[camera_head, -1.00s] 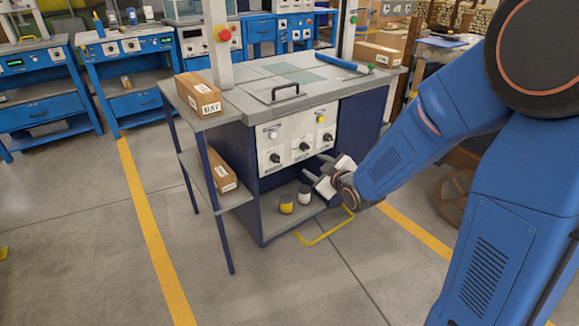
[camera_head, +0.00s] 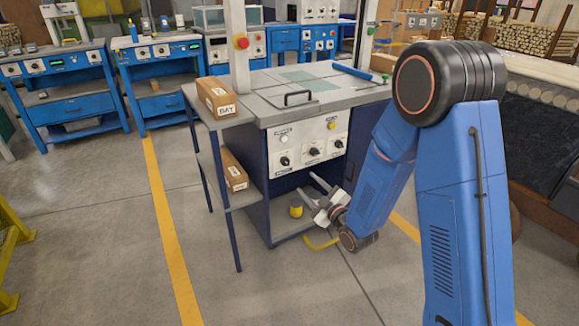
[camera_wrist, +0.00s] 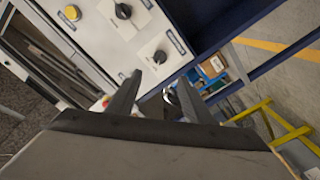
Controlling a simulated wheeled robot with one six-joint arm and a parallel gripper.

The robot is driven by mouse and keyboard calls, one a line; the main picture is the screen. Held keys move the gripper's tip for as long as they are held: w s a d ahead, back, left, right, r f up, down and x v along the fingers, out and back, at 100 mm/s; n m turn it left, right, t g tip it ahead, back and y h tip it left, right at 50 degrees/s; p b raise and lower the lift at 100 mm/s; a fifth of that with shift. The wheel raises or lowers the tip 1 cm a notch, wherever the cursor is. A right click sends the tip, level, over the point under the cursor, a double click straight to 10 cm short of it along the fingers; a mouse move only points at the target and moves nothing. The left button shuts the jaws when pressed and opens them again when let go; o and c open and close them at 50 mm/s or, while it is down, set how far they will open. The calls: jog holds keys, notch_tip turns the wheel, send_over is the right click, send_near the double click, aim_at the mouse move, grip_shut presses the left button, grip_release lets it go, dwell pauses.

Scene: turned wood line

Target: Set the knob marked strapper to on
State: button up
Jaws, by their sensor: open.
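A white control panel (camera_head: 300,146) on the front of the grey-topped workbench carries three black knobs in a row: a left knob (camera_head: 285,161), a middle knob (camera_head: 313,152) and a right knob (camera_head: 338,144). Their labels are too small to read, so I cannot tell which is marked strapper. My gripper (camera_head: 306,184) is open and empty, low in front of the panel, below the knobs. In the wrist view, one knob (camera_wrist: 160,57) on its white plate lies just beyond the fingertips (camera_wrist: 160,82), apart from them. A second knob (camera_wrist: 123,11) is farther up.
A white button (camera_head: 284,139) and a yellow button (camera_head: 331,125) sit above the knobs. A yellow-topped jar (camera_head: 296,209) stands on the shelf below. Boxes (camera_head: 218,97) sit on the side rack at left.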

aim_at(287, 164)
jog(key=x, duration=1.5)
jog(key=shift+a, duration=0.1)
jog(key=shift+c, duration=0.7)
jog(key=c, duration=0.9)
